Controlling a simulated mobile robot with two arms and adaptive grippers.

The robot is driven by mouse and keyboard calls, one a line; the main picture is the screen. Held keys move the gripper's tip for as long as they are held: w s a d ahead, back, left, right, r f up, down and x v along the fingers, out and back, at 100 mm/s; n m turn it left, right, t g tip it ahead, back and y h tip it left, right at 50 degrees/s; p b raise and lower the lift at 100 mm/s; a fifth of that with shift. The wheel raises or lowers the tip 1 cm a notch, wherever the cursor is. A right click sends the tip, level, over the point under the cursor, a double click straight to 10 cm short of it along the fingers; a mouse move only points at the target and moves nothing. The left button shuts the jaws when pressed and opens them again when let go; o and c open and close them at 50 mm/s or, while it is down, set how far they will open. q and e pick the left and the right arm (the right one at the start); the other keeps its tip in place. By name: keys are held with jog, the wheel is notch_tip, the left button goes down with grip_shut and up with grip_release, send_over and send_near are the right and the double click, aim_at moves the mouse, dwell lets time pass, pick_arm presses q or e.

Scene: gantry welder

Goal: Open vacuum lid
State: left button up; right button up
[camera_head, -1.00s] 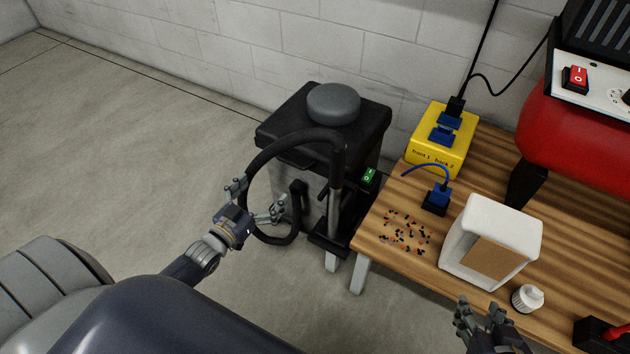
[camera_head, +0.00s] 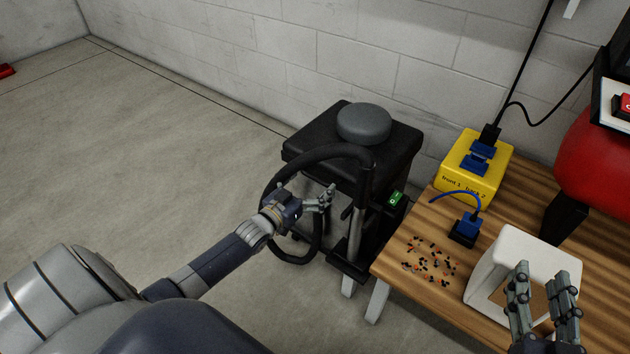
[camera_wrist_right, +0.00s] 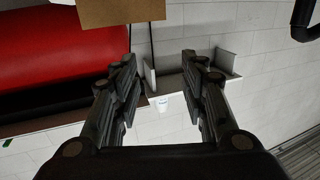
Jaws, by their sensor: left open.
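The vacuum (camera_head: 345,175) stands on the floor against the wall, left of the wooden bench. Its black lid (camera_head: 400,140) sits closed on top, with a round grey cap (camera_head: 364,123) on it. A black hose (camera_head: 325,153) loops in front of the body. My left gripper (camera_head: 328,200) is open in front of the vacuum, near the hose loop, and appears empty; I cannot tell whether it touches anything. My right gripper (camera_head: 543,290) is open and empty over the bench, in front of the white container. It also shows open in the right wrist view (camera_wrist_right: 163,75).
A red machine (camera_head: 595,165) stands at the right. The floor (camera_head: 170,165) left of the vacuum is clear.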

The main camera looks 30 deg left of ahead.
pick_arm(q)
jog(key=shift+w, duration=0.6)
pick_arm(e)
jog(key=shift+a+r+t+y, duration=0.15)
jog(key=shift+r+t+y, duration=0.25)
jog(key=shift+r, duration=0.55)
